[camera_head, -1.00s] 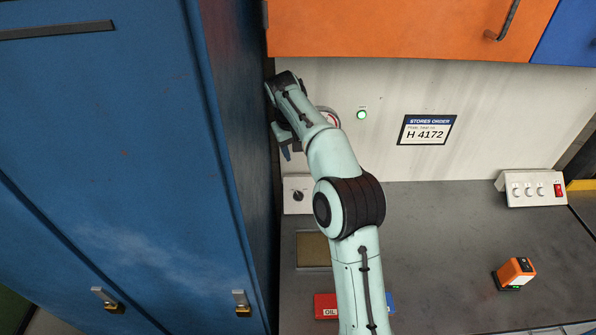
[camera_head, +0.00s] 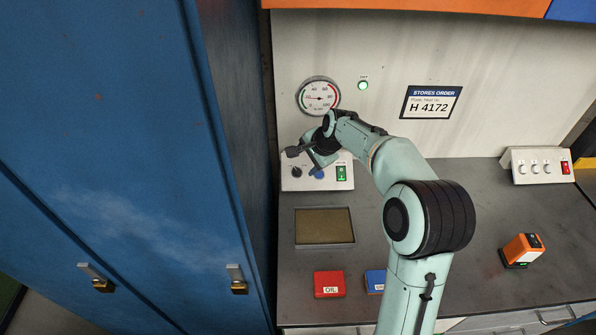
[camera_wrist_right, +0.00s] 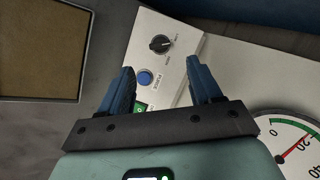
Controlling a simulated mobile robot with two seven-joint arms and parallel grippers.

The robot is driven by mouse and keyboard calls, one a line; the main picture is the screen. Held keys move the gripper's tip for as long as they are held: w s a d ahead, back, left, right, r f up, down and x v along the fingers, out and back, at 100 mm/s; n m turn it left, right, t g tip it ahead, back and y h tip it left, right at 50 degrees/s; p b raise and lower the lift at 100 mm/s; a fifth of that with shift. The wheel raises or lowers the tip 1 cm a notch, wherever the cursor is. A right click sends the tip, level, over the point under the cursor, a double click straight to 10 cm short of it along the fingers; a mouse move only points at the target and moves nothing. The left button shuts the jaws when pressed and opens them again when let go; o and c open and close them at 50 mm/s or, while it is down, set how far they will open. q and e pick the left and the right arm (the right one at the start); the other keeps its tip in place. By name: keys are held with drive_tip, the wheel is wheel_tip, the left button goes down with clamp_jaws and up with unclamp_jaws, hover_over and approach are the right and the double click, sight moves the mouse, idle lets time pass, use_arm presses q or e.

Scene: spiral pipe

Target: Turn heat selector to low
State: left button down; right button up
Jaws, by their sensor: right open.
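The heat selector appears to be the black round knob (camera_head: 297,172) at the left end of a white control box on the bench, against the back wall. It also shows in the right wrist view (camera_wrist_right: 160,43), with small labels beside it too blurred to read. My right gripper (camera_head: 312,162) is over the box in the head view, partly covering it. In the right wrist view its two blue fingers are apart with nothing between them (camera_wrist_right: 164,74), and the knob lies beyond the fingertips, apart from them. My left gripper is in neither view.
The box also has a blue button (camera_wrist_right: 145,77) and a green switch (camera_head: 341,173). A gauge (camera_head: 318,96) hangs above. A tall blue cabinet (camera_head: 110,150) stands close on the left. A recessed brown tray (camera_head: 324,226) and red OIL block (camera_head: 329,284) are in front.

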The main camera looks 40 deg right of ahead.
sight(297, 172)
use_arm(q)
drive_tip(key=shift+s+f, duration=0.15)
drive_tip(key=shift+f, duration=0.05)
use_arm(e)
drive_tip(key=x, duration=0.9)
drive_tip(key=shift+f, duration=0.25)
